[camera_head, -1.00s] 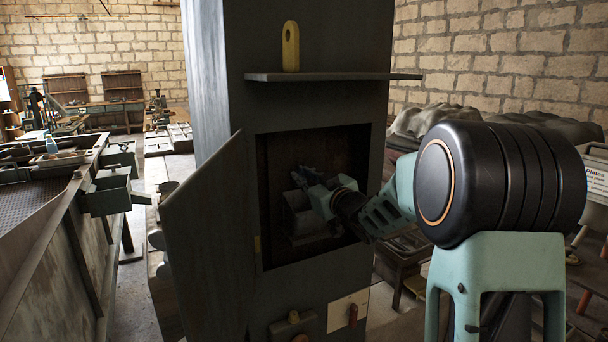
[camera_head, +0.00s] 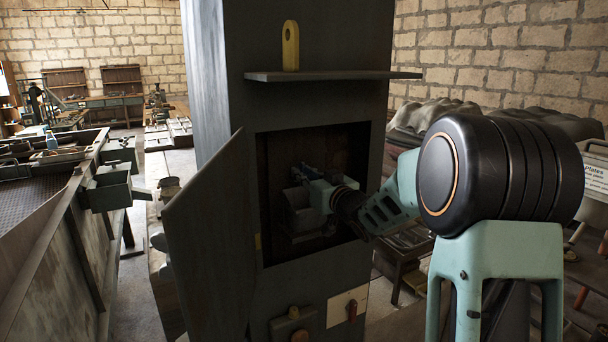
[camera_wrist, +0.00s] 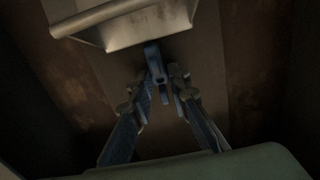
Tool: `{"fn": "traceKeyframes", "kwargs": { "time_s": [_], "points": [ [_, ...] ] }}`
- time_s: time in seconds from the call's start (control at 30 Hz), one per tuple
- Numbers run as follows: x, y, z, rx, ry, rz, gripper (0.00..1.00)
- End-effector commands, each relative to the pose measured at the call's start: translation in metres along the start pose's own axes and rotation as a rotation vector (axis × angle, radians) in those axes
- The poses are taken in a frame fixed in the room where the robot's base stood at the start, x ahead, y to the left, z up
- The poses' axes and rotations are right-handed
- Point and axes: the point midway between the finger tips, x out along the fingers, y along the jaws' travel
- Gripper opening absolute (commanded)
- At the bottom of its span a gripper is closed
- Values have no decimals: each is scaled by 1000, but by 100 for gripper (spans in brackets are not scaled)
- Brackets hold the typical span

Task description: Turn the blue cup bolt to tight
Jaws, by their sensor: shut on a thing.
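The blue cup bolt (camera_wrist: 155,63) shows in the wrist view as a small blue piece at the lower edge of a grey metal cup (camera_wrist: 150,25). My gripper (camera_wrist: 160,88) has its two fingers on either side of the blue piece and is shut on it. The contact itself is dark and partly hidden. In the head view my gripper (camera_head: 308,174) reaches into the open cabinet, with a bit of blue at its tip. The grey cup (camera_head: 300,215) sits below and behind it in shadow. The bolt's tightness cannot be read.
The cabinet opening (camera_head: 262,190) frames my arm closely, and its door (camera_head: 210,235) hangs open on the left. A shelf (camera_head: 335,76) juts out above. A panel with a knob (camera_head: 347,310) is below. A workbench (camera_head: 70,235) stands at the left.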

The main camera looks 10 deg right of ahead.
Motion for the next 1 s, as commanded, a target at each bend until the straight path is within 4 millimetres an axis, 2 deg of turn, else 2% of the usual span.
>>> {"fn": "traceKeyframes", "kwargs": {
  "time_s": [0.07, 0.1, 0.23, 0.5, 0.63, 0.77, 1.0],
  "points": [
    [0, 0, 0, 1, 0, 0, 0],
    [0, 0, 0, 1, 0, 0, 21],
    [0, 0, 0, 0, 0, 0, 35],
    [0, 0, 0, -1, 0, 0, 35],
    [-8, 1, -1, -1, 0, 1, 35],
    [-28, 1, 0, -1, -1, 3, 35],
    [-79, 1, -1, -2, 0, 3, 35]
  ]
}}
